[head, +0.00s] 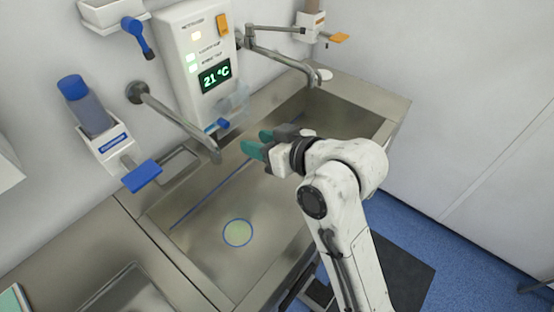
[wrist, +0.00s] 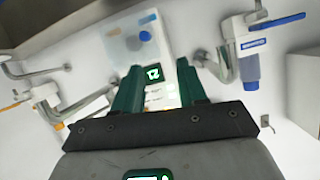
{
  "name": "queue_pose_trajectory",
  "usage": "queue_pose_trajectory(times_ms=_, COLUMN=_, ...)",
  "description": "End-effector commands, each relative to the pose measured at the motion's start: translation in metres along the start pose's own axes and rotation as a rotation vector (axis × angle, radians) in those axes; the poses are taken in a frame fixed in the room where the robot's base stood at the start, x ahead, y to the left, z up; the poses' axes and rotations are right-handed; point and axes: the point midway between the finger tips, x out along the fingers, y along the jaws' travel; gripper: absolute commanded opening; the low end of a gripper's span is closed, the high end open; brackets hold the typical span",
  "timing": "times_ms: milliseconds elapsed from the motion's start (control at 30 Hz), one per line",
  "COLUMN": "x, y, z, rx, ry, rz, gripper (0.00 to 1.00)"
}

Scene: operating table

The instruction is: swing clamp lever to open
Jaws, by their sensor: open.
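No part is plainly marked as the clamp lever. A small blue lever (head: 222,123) sits at the lower end of the wall panel (head: 190,48), beside a clear part (head: 234,103). In the wrist view, which is upside down, a blue lever (wrist: 148,18) shows at that end of the panel, on the clear part (wrist: 122,42). A blue-handled lever (head: 140,38) hangs from a white bracket at the upper left. My gripper (head: 259,143), with teal fingers, is open and empty above the sink, apart from the panel. Its fingers (wrist: 159,68) frame the lit panel in the wrist view.
A steel sink (head: 205,250) lies below. Metal spouts (head: 178,118) and (head: 285,58) reach out over it. A dispenser with a blue paddle (head: 142,176) is at left, one with an orange paddle (head: 340,38) at the back.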

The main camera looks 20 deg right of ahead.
Motion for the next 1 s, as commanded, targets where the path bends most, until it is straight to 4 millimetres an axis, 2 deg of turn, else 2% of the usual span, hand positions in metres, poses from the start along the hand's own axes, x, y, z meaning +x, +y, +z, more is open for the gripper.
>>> queue_pose_trajectory(times_ms=200, x=-0.01, y=0.01, z=0.031, rx=0.03, ry=-0.066, rz=0.041, gripper=0.41)
queue_pose_trajectory(times_ms=400, x=-0.015, y=0.015, z=0.045, rx=0.043, ry=-0.097, rz=0.063, gripper=0.41)
queue_pose_trajectory(times_ms=1000, x=-0.015, y=0.016, z=0.045, rx=0.045, ry=-0.098, rz=0.067, gripper=0.42)
